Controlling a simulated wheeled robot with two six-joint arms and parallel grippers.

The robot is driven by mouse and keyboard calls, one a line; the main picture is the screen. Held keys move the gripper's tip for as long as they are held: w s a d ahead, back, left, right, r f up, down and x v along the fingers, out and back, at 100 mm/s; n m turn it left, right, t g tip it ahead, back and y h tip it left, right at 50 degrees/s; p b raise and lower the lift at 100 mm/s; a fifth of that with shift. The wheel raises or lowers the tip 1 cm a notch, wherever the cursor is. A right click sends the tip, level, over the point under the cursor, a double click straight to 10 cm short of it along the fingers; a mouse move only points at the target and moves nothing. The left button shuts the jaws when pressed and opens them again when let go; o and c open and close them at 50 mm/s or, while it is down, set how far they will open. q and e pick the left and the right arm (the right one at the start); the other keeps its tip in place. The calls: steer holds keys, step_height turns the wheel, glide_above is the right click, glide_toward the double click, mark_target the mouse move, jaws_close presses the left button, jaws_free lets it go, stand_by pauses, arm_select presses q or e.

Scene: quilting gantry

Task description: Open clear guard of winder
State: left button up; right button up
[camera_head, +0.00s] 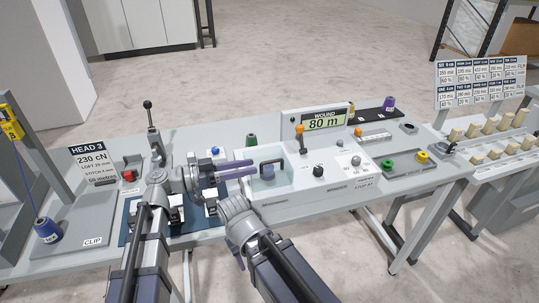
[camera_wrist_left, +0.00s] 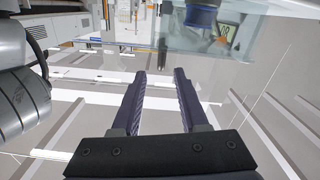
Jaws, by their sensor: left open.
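The winder's clear guard (camera_head: 284,181) is a see-through cover on the grey console, with a dark handle (camera_head: 271,163) on it. It looks down over a blue bobbin. My left gripper (camera_head: 254,171) is open, its two dark fingers pointing right at the guard's left side, close to the handle. Whether they touch it cannot be told. In the left wrist view the space between the fingers (camera_wrist_left: 160,74) is empty, and a see-through panel (camera_wrist_left: 250,62) lies beyond them at the upper right. My right arm's wrist shows below the guard; its fingers do not show.
The display (camera_head: 324,121) reads WOUND 80 m behind the guard. A black knob (camera_head: 318,171) and an orange-topped lever (camera_head: 300,130) stand to its right. A tall black-knobbed lever (camera_head: 148,106) and a red button (camera_head: 128,175) are at left. My right forearm is close below my left gripper.

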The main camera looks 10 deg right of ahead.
mark_target(263, 164)
arm_select(q)
steer(key=shift+w, duration=0.1)
steer(key=shift+w+d, duration=0.1)
steer(key=shift+d, duration=3.8)
jaws_close()
